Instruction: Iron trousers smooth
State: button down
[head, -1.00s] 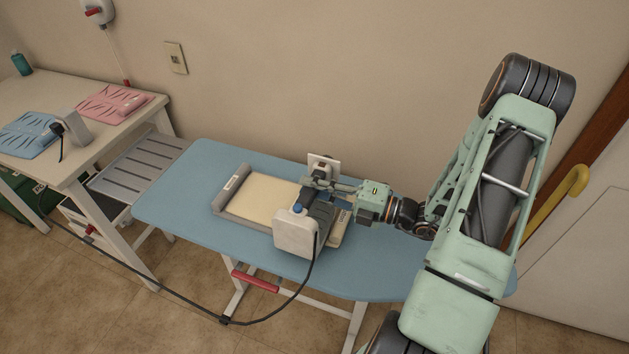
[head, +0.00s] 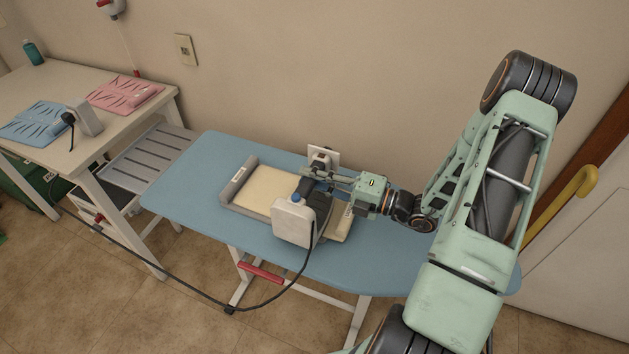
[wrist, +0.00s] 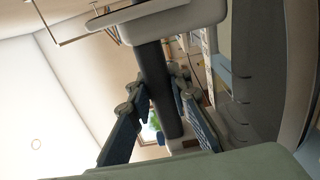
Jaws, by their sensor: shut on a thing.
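A flat cream cloth piece (head: 268,189), likely the folded trousers, lies on the blue ironing board (head: 190,197). A grey band with a white label runs along its left end. The iron (head: 293,222) has a white boxy end nearer the camera, another white end on the far side and a dark bar between them. It is over the right half of the cloth; contact underneath is hidden. My gripper (head: 318,178) comes from the right, shut on the dark bar. The wrist view shows the blue-grey fingers (wrist: 161,92) on either side of that bar (wrist: 154,72).
A black cord (head: 270,304) hangs from the iron and runs left towards the table. The white table (head: 100,148) holds blue (head: 35,122) and pink (head: 125,92) folded cloths and a grey-white stand (head: 88,120). The wall is close behind the board. The board's left end is bare.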

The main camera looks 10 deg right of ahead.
jog(key=shift+w+a+r, duration=0.1)
jog(key=shift+w+a, duration=0.1)
jog(key=shift+w, duration=0.5)
jog(key=shift+w+a, duration=0.3)
jog(key=shift+w, duration=0.55)
jog(key=shift+w+a, duration=0.3)
jog(key=shift+w, duration=0.6)
jog(key=shift+s+a+p, duration=0.15)
jog(key=shift+a+p, duration=0.35)
jog(key=shift+a, duration=0.5)
jog(key=shift+s+a+p, duration=0.1)
jog(key=shift+a+p, duration=0.35)
jog(key=shift+a, duration=0.55)
jog(key=shift+s+a+p, duration=0.35)
jog(key=shift+s+a, duration=0.3)
jog(key=shift+s, duration=0.25)
jog(key=shift+s+a+p, duration=0.3)
jog(key=shift+s+a, duration=0.35)
jog(key=shift+s, duration=0.2)
jog(key=shift+w+d, duration=0.1)
